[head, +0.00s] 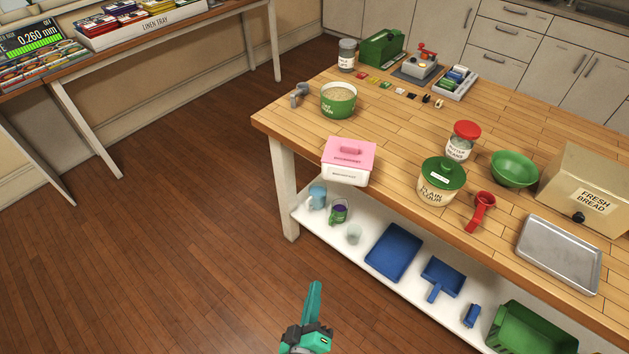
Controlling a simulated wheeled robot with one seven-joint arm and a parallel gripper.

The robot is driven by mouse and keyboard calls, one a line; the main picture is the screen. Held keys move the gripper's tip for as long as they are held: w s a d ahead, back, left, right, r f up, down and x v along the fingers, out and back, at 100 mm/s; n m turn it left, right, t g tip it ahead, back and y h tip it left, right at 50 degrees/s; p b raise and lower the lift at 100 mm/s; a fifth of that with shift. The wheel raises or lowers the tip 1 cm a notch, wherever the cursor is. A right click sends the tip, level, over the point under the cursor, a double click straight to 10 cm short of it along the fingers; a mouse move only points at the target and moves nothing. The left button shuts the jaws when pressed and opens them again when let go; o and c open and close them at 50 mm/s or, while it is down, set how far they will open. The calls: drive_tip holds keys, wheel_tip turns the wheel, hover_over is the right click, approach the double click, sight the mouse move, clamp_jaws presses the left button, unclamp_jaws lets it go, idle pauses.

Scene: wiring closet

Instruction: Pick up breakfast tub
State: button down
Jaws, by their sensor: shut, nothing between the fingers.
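The breakfast tub (349,161) is a white box with a pink lid and a pink handle, with lettering on its front that is too small to read surely. It sits at the near left edge of the wooden table, its front side close to the edge. My gripper (315,288) is teal and dark grey, at the bottom middle of the head view. It is shut and empty, in front of the table over the floor, well apart from the tub.
The wooden table (395,150) also holds a green tub (338,99), a flour jar (440,182), a red-lidded jar (462,142), a red scoop (481,208), a green bowl (514,168) and a metal tray (558,255). The lower white shelf (341,253) holds cups and blue pans. Floor on the left is clear.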

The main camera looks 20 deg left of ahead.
drive_tip(key=w+a+r+n+t+h, duration=0.1)
drive_tip(key=w+a+r+n+t, duration=0.1)
drive_tip(key=w+a+r+n, duration=0.8)
drive_tip(key=w+m, duration=0.3)
drive_tip(key=w, duration=1.3)
drive_tip(key=shift+w+d+r, duration=0.25)
drive_tip(key=shift+w, duration=0.1)
drive_tip(key=shift+a, duration=0.1)
